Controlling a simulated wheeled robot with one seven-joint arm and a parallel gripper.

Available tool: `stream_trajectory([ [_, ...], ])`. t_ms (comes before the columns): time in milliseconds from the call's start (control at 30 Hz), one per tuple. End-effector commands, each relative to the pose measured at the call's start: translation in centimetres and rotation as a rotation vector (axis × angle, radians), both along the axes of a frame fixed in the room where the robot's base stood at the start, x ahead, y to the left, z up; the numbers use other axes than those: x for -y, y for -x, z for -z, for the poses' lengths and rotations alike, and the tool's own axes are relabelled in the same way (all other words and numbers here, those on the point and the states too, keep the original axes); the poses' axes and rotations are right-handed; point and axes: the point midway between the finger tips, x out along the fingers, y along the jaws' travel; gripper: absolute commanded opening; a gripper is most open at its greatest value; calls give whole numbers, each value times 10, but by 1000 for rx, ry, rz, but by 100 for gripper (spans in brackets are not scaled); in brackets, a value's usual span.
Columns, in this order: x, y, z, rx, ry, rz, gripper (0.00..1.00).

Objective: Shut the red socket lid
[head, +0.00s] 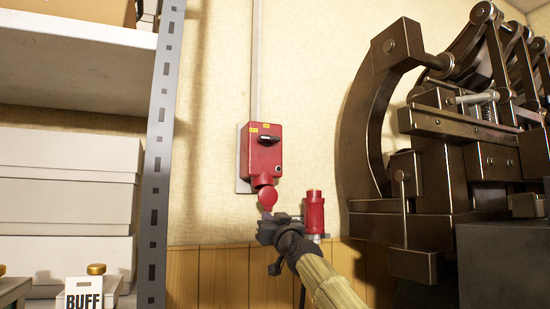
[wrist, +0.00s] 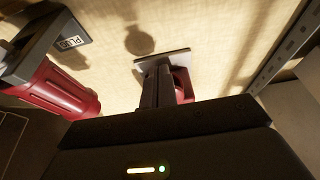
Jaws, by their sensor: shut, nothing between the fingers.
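The red socket box (head: 262,152) is mounted on the wall, with a dark handle on its front. Its round red lid (head: 267,197) hangs open below the socket mouth at the bottom of the box. My gripper (head: 267,215) is just under the lid, its fingers shut and empty. I cannot tell whether the fingertips touch the lid. In the wrist view the closed fingers (wrist: 157,85) point toward the wall, and a red part (wrist: 183,86) of the socket or lid shows partly hidden behind them.
A red plug (head: 314,212) stands right of my gripper; it shows at left in the wrist view (wrist: 62,92) beside a labelled bracket (wrist: 72,38). A dark metal press (head: 440,170) fills the right. A shelf post (head: 161,160) stands left.

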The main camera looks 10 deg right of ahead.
Motion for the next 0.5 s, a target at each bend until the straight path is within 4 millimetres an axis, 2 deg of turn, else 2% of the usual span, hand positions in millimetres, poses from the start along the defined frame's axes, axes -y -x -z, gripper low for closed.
stream_trajectory([
  [500, -2, -10, 1, 84, -22, -1, 0],
])
